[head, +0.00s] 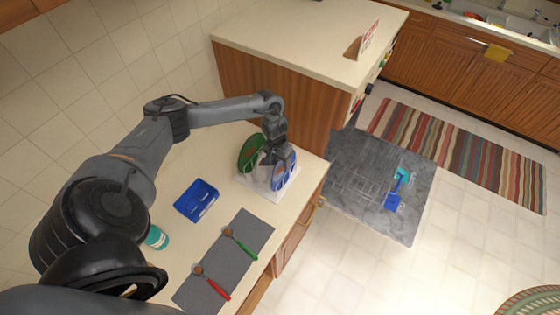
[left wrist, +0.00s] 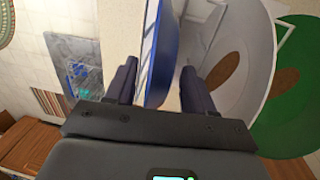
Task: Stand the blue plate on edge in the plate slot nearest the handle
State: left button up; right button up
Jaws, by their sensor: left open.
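The blue plate (head: 288,173) stands on edge at the right side of a white rack (head: 254,189) on the counter. A white plate (head: 262,174) and a green plate (head: 249,150) stand to its left in the rack. My left gripper (head: 278,164) is over the plates. In the left wrist view, the blue plate (left wrist: 157,60) lies between the open fingers of my left gripper (left wrist: 158,84), with the white plate (left wrist: 232,70) and green plate (left wrist: 296,110) to the right. The rack's slots are mostly hidden. My right gripper is not in view.
A blue tray (head: 197,200) and a teal jar (head: 156,237) stand left of the rack. A grey mat (head: 226,262) holds a green-handled spoon (head: 240,242) and a red-handled spoon (head: 211,282). A taller wooden cabinet (head: 270,88) rises behind the rack.

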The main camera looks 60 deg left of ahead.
pick_arm(q)
grip_shut()
jog(key=shift+r+p, duration=0.3)
jog(key=shift+p, duration=0.1)
jog(key=shift+r+p, duration=0.5)
jog(key=shift+p, duration=0.2)
jog(key=shift+r+p, duration=0.75)
jog(key=shift+p, duration=0.35)
dwell(0.3)
